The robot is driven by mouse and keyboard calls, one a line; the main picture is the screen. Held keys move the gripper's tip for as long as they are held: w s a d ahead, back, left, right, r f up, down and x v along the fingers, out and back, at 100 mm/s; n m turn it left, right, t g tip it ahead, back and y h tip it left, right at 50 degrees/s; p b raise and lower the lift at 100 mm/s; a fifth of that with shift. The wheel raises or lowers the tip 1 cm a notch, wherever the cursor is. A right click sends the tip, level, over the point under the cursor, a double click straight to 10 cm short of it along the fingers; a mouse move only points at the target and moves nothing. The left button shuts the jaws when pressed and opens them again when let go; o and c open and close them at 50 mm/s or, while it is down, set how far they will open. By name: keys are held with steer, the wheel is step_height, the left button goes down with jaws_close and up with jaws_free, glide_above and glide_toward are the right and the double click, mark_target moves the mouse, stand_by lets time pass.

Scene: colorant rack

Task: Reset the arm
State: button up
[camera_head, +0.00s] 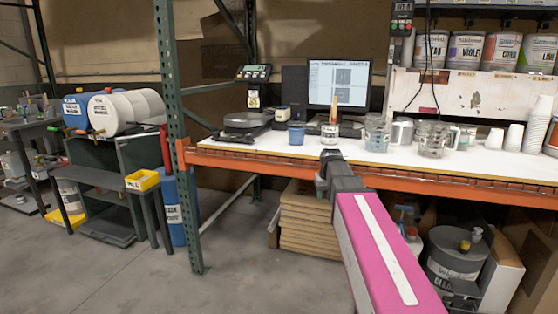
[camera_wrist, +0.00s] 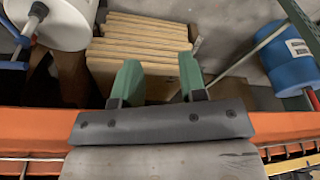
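My gripper (camera_wrist: 158,74) shows in the wrist view with its two green fingers spread apart. Nothing is held between them. Behind the fingers lies a stack of brown boards (camera_wrist: 140,38) under the bench. In the head view my pink arm reaches forward from the lower right. Its dark wrist end (camera_head: 330,163) is at the orange front beam (camera_head: 245,161) of the workbench, and the fingers cannot be made out there.
The white bench top (camera_head: 262,144) carries a scale (camera_head: 246,120), a monitor (camera_head: 339,82), a blue cup (camera_head: 296,134) and several clear jugs (camera_head: 377,133). Paint cans (camera_head: 466,50) line the shelf above. A blue barrel (camera_head: 180,210) stands left of the bench. The floor at the front left is clear.

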steer(key=s+f+m+g, duration=0.1)
steer(key=s+f+g, duration=0.1)
steer(key=s+f, duration=1.8)
step_height(320, 180, down, 3)
steer(key=shift+s+r+g, duration=0.15)
steer(key=shift+s+g, duration=0.05)
steer(key=shift+g, duration=0.1)
